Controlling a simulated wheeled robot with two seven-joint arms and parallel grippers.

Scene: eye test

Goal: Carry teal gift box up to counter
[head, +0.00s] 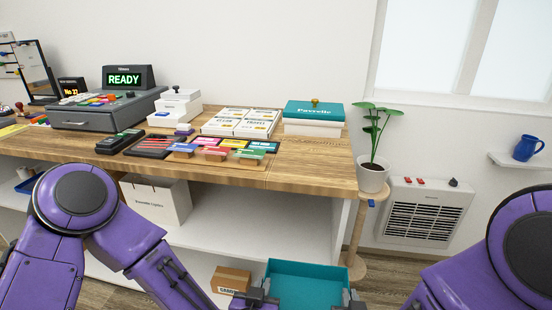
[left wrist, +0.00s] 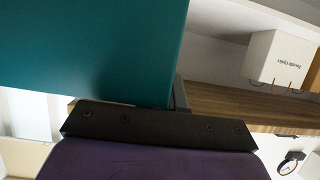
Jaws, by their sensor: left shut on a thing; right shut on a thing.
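The teal gift box (head: 305,272) is at the bottom of the head view, low in front of the counter (head: 312,176) and below its top. It looks open at the top. My left gripper (head: 263,296) is shut on its left side, and my right gripper (head: 350,299) is shut on its right side. The box's lower part is cut off by the frame edge. In the left wrist view the teal box (left wrist: 90,50) fills the upper left, against the dark finger of my left gripper (left wrist: 165,118).
A cardboard box (head: 231,279) sits low, left of the gift box. Bare wood shows along the counter's front right.

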